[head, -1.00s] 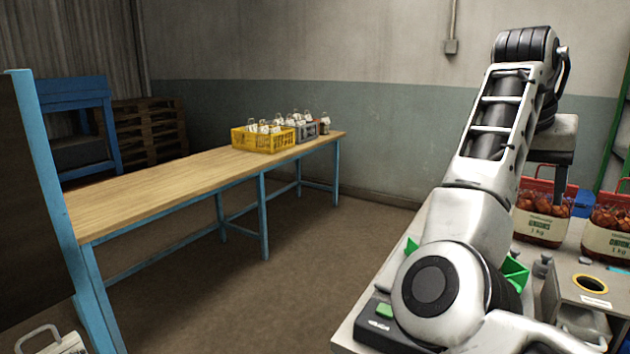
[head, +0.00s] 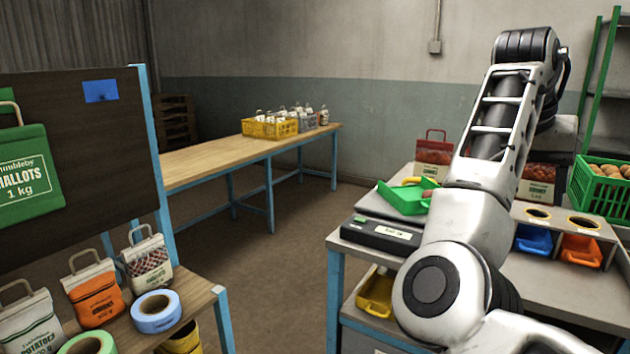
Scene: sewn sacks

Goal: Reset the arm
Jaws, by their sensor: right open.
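My right arm (head: 490,170) rises from the lower right and is folded upright, its wrist bending over at the top. My right gripper (head: 550,152) hangs behind the forearm, pointing down above the right-hand bench, and is largely hidden by the arm. It is open, and I see nothing held in it. My left arm and gripper are not in view.
The right bench holds a scale (head: 383,234), a green scoop tray (head: 405,197), red-handled sacks (head: 434,150) and a green crate (head: 600,184). At left, a small table (head: 196,300) holds sacks and tape rolls beside a dark board (head: 85,150). Floor (head: 290,275) between is clear.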

